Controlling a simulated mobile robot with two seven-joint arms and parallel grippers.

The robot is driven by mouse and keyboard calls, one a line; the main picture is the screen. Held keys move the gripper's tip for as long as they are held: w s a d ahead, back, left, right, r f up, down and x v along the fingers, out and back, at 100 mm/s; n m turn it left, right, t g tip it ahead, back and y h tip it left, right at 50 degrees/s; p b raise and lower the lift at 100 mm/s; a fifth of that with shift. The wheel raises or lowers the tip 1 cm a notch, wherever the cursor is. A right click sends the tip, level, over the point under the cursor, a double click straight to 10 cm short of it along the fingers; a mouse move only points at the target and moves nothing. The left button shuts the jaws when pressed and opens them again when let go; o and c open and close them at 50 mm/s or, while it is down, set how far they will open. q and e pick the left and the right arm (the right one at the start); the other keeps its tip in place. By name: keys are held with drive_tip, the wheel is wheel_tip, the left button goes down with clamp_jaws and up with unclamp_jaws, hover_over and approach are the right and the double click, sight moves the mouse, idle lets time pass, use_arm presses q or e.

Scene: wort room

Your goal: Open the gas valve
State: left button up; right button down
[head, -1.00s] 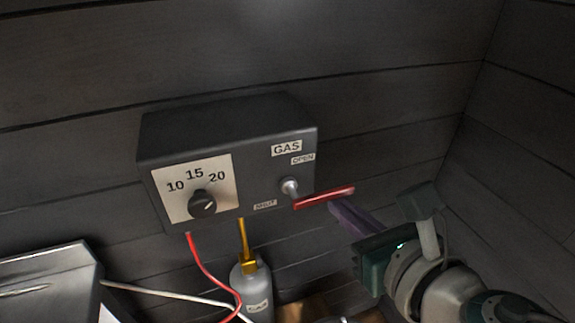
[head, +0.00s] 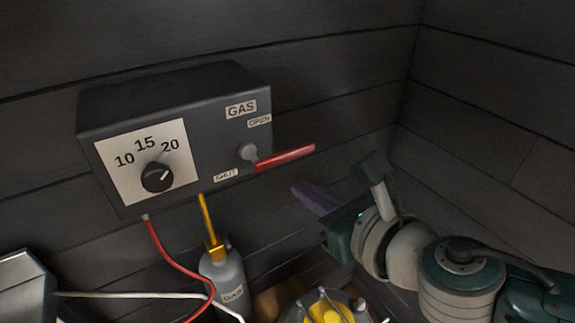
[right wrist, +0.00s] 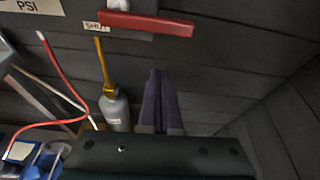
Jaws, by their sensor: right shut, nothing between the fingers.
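The gas valve's red lever (head: 287,158) sticks out to the right from a pivot (head: 249,151) on the front of a dark grey box (head: 215,140). It lies about level with the box, with the OPEN label (head: 259,121) above and the SHUT label (head: 226,175) below left. My right gripper (head: 298,189) is shut and empty, its purple fingers below the lever and apart from it in the picture. In the right wrist view the closed fingertips (right wrist: 160,72) point toward the wall beneath the red lever (right wrist: 147,23). My left gripper is out of view.
A black knob (head: 157,177) sits on the box's 10-15-20 dial. Below are a grey gas bottle (head: 226,275), a red hose (head: 176,264) and a yellow-topped item (head: 327,312). Dark plank walls meet in a corner at right. The space right of the lever is clear.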

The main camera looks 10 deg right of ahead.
drive_tip(key=p+v, duration=0.1)
drive_tip(key=v, duration=0.9)
drive_tip(key=shift+r, duration=0.2)
drive_tip(key=shift+w, duration=0.1)
